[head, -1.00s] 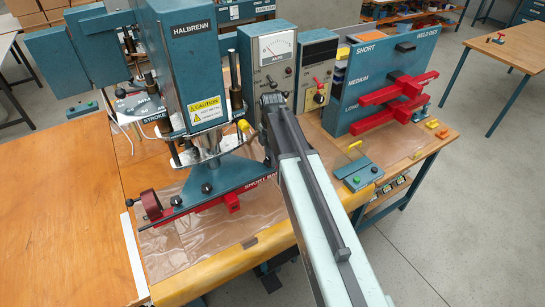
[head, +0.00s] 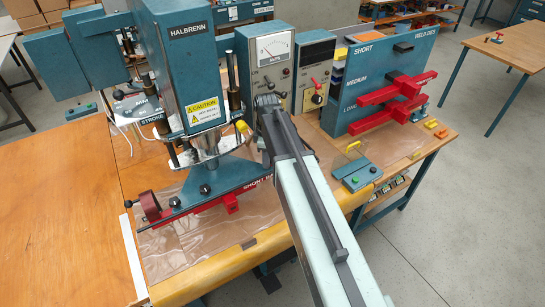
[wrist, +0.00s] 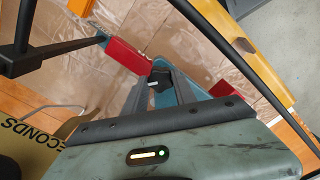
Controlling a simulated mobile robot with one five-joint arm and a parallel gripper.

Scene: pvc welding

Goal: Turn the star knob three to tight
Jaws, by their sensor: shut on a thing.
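The welding press (head: 184,75) carries a teal clamp plate (head: 232,173) above a red bar (head: 232,204) lettered "SHORT". Two dark knobs show on the plate, one near its middle (head: 204,189) and one at its left end (head: 175,201). A third dark star knob (wrist: 160,76) shows in the wrist view at the plate's end. My gripper (wrist: 161,88) is shut on this knob, one finger on each side. In the head view my arm hides the knob and the plate's right end. A light mark shows on the knob; its tightness cannot be told.
A meter box (head: 273,55) and a control box (head: 316,70) stand close behind my arm. A teal rack (head: 385,75) holds red bars to the right. A button box (head: 357,175) sits at the front right. Clear film (head: 200,245) covers the table's front.

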